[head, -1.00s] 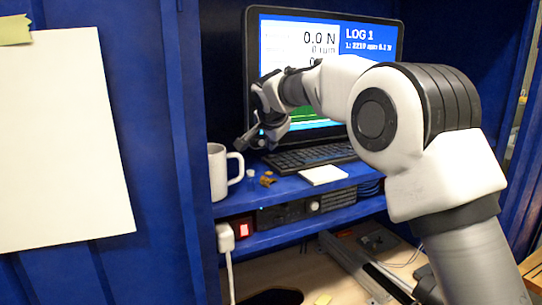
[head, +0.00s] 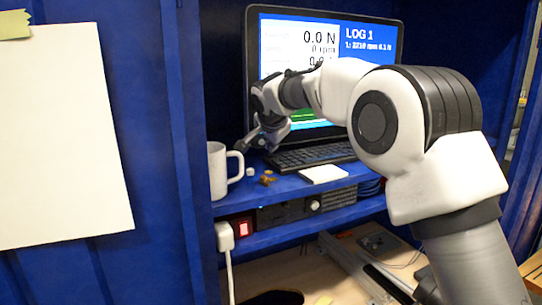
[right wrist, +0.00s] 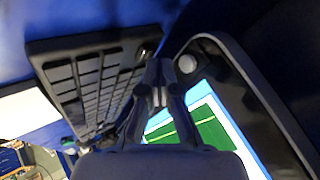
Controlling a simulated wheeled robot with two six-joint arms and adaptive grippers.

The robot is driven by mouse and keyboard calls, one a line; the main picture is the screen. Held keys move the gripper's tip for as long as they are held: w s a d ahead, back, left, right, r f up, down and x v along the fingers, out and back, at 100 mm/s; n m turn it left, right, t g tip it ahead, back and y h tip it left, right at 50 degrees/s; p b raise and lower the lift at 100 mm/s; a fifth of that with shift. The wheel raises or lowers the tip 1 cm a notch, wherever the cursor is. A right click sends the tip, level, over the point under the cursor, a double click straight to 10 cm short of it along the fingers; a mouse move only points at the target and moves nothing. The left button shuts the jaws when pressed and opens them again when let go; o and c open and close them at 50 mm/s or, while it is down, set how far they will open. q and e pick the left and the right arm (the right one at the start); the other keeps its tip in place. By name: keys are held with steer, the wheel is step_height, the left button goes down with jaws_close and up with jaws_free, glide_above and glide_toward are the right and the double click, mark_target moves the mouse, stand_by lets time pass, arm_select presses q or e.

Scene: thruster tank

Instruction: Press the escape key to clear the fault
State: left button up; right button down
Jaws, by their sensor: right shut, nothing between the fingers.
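A black keyboard (head: 312,156) lies on the blue shelf below the monitor (head: 375,40). The monitor shows 0.0 N, 0 rpm and a LOG 1 panel. My right gripper (head: 252,146) is over the keyboard's left end, shut and empty, and the arm hides part of the screen. In the right wrist view, the gripper's closed fingertips (right wrist: 160,98) are near the end of the keyboard (right wrist: 95,80), between it and the monitor (right wrist: 200,115). I cannot tell whether they touch a key. The escape key cannot be made out. My left gripper is not in view.
A white mug (head: 218,172) stands at the shelf's left front. Small brown bits (head: 267,179) and a white pad (head: 324,174) lie in front of the keyboard. A lit red switch (head: 243,228) is on the lower shelf. Blue cabinet walls (head: 190,120) close in the sides.

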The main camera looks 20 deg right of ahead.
mark_target(272, 155)
steer(key=shift+f+b, duration=0.3)
steer(key=shift+f, duration=0.05)
stand_by(0.5)
steer(key=shift+r+p, duration=0.7)
steer(key=shift+r, duration=0.1)
steer(key=shift+w+r+p, duration=0.1)
steer(key=shift+r+p, duration=0.35)
steer(key=shift+r, duration=0.05)
step_height(272, 155, up, 4)
steer(key=p, duration=0.3)
steer(key=shift+r, duration=0.1)
